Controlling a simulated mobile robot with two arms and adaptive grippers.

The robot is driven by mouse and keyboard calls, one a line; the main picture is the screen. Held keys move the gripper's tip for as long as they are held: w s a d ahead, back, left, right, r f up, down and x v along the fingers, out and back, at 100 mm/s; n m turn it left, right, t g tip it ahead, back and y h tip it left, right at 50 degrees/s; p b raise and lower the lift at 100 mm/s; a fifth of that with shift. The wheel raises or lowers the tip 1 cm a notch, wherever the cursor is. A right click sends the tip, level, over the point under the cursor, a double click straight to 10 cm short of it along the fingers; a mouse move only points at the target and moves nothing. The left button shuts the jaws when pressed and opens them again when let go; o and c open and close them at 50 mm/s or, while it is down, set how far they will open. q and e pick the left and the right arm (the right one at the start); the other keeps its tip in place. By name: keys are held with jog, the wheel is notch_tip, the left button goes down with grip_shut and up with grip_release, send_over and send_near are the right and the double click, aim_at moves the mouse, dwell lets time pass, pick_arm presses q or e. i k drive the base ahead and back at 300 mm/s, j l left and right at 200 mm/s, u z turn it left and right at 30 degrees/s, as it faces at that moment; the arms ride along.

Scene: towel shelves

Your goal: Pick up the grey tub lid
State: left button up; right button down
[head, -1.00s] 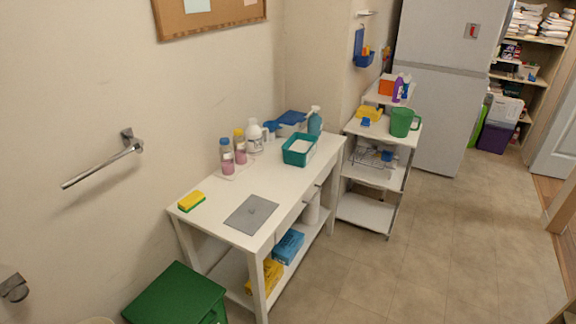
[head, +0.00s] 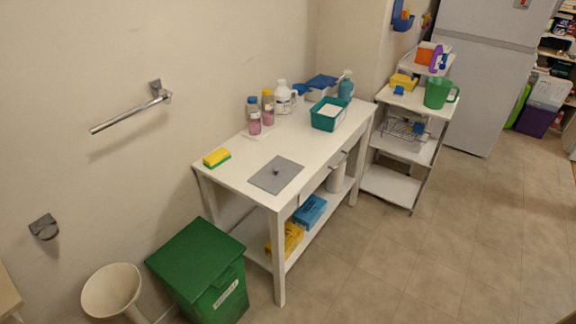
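The grey tub lid (head: 277,174) is a flat grey rectangle with a small dark knob in its middle. It lies flat on the front part of the white table (head: 235,180), close to the table's front edge. Nothing covers it. Neither of my grippers shows in the head view.
A yellow-green sponge (head: 216,158) lies left of the lid. Bottles (head: 254,116) and a teal tub (head: 328,114) stand further back on the table. A green bin (head: 198,270) stands at the table's near left. A white cart (head: 398,145) stands beyond. The floor (head: 400,265) on the right is clear.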

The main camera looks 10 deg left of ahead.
aim_at(274, 178)
jog(key=i+l+u, duration=0.1)
jog(key=u, duration=0.9)
jog(key=i+l+u, duration=0.3)
jog(key=l, duration=0.15)
jog(key=l+u, duration=0.25)
jog(key=l, duration=0.25)
jog(key=i+l+u, duration=0.15)
jog(key=l+u, duration=0.15)
jog(key=l, duration=0.2)
jog(key=l+u, duration=0.25)
jog(key=l, duration=0.3)
